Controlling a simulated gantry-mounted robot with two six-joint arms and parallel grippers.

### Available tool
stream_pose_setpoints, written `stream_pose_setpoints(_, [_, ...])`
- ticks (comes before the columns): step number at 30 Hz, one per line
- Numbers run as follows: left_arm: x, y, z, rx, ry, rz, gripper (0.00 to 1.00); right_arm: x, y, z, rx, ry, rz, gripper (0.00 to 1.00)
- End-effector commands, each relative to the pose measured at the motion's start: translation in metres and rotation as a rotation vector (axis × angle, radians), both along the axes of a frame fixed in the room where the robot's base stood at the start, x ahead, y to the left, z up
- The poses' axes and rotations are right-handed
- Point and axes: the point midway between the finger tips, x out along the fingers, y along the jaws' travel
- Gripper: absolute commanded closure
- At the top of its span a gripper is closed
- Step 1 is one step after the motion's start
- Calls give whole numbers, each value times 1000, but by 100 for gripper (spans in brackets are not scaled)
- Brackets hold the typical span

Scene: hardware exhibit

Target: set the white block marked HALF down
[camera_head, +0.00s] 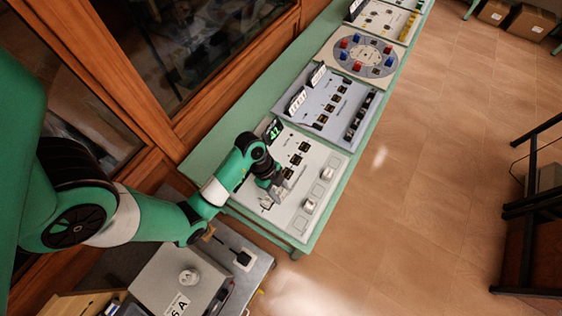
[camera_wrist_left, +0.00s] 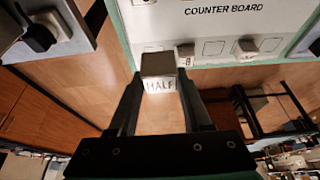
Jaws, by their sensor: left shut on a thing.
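My left gripper (camera_head: 279,191) is over the near part of the pale counter board (camera_head: 318,154). In the left wrist view its two fingers (camera_wrist_left: 160,82) are shut on the white block marked HALF (camera_wrist_left: 160,86), whose lettered face is towards the camera. The block appears at the lower edge of the counter board (camera_wrist_left: 238,24); I cannot tell whether it touches the board. In the head view the block is hard to separate from the fingertips. My right gripper is not in view.
White blocks (camera_head: 309,205) and (camera_head: 327,173) stand on the board's right side among outlined squares (camera_wrist_left: 213,47). A green number display (camera_head: 273,130) stands at its back. Other exhibit panels (camera_head: 325,105) continue up the green table (camera_head: 205,151). A grey box (camera_head: 178,276) stands below.

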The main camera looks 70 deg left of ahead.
Motion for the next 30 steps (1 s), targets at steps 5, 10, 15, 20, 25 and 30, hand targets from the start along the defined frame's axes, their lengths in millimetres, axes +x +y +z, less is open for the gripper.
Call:
stream_pose_setpoints(5, [9,17,-11,1,-1,6,100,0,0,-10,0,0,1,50])
stream_pose_setpoints(10, [32,58,-35,0,0,5,100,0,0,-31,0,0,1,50])
stream_pose_setpoints(15, [51,94,-67,-2,2,5,100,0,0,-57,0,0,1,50])
stream_pose_setpoints(20, [63,114,-92,-1,1,3,100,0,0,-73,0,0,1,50])
stream_pose_setpoints(25, [65,119,-95,0,0,2,100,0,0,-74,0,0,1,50])
stream_pose_setpoints(30, [68,124,-111,-1,1,2,100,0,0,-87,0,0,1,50])
